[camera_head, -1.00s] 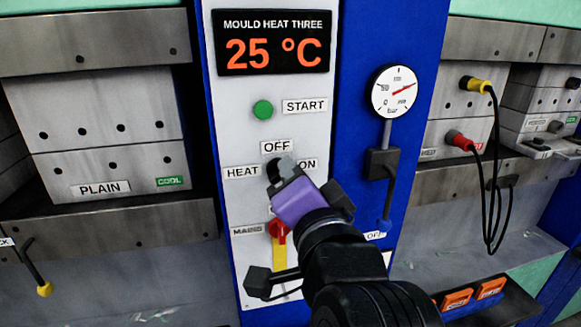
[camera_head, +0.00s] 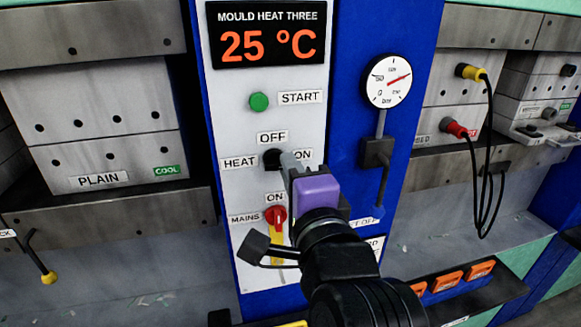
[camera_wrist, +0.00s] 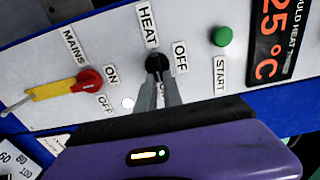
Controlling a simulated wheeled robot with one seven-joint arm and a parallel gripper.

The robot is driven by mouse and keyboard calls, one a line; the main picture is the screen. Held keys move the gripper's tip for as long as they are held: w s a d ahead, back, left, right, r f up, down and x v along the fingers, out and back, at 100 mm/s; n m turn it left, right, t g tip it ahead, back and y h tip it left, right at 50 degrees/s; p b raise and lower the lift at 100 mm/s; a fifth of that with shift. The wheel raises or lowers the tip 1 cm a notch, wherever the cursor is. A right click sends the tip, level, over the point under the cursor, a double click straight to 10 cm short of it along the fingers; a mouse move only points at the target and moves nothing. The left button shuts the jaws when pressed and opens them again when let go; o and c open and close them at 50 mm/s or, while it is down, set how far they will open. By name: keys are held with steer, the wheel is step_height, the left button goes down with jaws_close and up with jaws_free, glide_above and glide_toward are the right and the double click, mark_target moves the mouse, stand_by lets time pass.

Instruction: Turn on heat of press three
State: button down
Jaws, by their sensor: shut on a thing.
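The black heat knob (camera_head: 271,159) sits on the white control panel (camera_head: 225,200), between the HEAT, OFF and ON labels. My gripper (camera_head: 287,163), with its purple body, is at the knob from the lower right. In the wrist view the grey fingers (camera_wrist: 159,92) are shut on the knob (camera_wrist: 157,63); they hide part of it, so its pointer direction is unclear. The MOULD HEAT THREE display (camera_head: 268,42) reads 25 °C in orange; it also shows in the wrist view (camera_wrist: 278,40).
Below the knob is the red mains switch (camera_head: 275,216) with a yellow part. A green START button (camera_head: 259,101) is above. A pressure gauge (camera_head: 388,80) and its lever are to the right. Plugged black cables (camera_head: 489,170) hang farther right. A PLAIN mould (camera_head: 100,120) is at left.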

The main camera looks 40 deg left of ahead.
steer(key=shift+f, duration=0.1)
stand_by(0.3)
steer(key=c, duration=1.5)
jaws_free()
steer(key=shift+d, duration=0.1)
steer(key=b+v, duration=0.1)
steer(key=v, duration=0.6)
steer(key=shift+s+d+b, duration=0.2)
steer(key=shift+s+b, duration=0.1)
